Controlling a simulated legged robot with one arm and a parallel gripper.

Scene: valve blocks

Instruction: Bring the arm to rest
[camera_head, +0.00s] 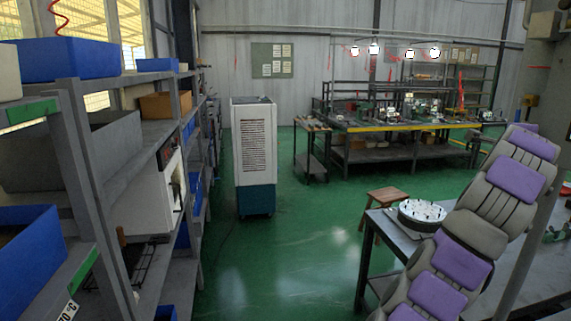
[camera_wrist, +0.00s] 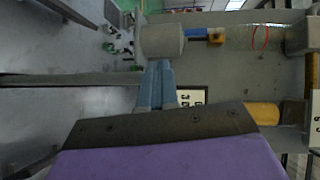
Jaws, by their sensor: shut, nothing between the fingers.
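My arm (camera_head: 468,240), with grey and purple padded covers, rises from the bottom right of the head view and leans to the right. My gripper is not made out in the head view. In the wrist view my gripper (camera_wrist: 159,66) shows as two slim blue-grey fingers close together beyond a dark edge and purple cover. It is shut and empty. Just past the fingertips is a grey cylinder (camera_wrist: 162,41) in line with a blue and yellow fitting (camera_wrist: 215,37) and a clear pipe (camera_wrist: 255,38). I cannot tell whether the fingers touch the cylinder.
A metal table (camera_head: 385,245) bearing a round white tray (camera_head: 421,214) stands beside my arm, with a wooden stool (camera_head: 386,194) behind it. Shelving with blue bins (camera_head: 30,252) lines the left. A white cabinet (camera_head: 254,150) stands mid-room. The green floor (camera_head: 285,265) between is clear.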

